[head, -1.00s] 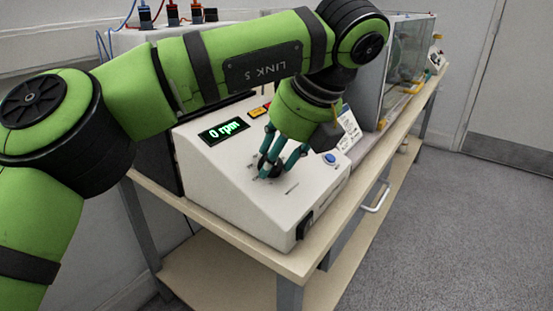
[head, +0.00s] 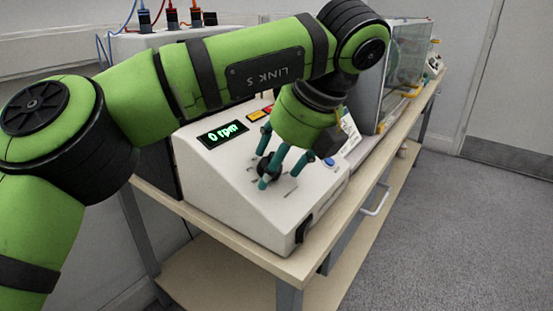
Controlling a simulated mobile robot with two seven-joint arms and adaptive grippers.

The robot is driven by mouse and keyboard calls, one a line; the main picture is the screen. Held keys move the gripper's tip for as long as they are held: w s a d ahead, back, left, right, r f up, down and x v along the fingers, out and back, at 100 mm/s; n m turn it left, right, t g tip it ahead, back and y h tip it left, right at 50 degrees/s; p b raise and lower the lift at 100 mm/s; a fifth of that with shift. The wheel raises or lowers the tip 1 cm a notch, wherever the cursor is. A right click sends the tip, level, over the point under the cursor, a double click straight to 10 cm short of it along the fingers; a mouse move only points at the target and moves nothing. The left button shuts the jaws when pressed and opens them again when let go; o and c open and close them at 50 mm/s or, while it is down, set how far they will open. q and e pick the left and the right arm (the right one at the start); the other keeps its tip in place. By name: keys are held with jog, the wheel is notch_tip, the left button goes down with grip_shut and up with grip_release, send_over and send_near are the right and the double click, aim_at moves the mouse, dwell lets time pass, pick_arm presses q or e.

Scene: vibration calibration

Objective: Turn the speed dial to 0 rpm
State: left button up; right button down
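The white control box (head: 235,195) stands on the bench with a sloped front panel. Its display (head: 223,133) reads 0 rpm in green. The black speed dial (head: 266,167) sits on the panel below the display, partly hidden by my fingers. My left gripper (head: 272,170) comes down over the dial with its teal fingers spread apart around it. The fingers look open, though close to the dial; I cannot tell whether any still touches it. The dial's pointer cannot be made out. My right gripper is not in view.
Yellow and red buttons (head: 258,114) sit beside the display, and a blue button (head: 329,162) is at the panel's right. A clear-walled enclosure (head: 408,58) stands further along the bench (head: 290,262). Cabled plugs (head: 171,19) are at the back left. The floor at right is clear.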

pick_arm(q)
jog(key=shift+r, duration=0.1)
jog(key=v, duration=0.7)
jog(key=shift+s+d+r, duration=0.1)
jog(key=shift+s+r, duration=0.05)
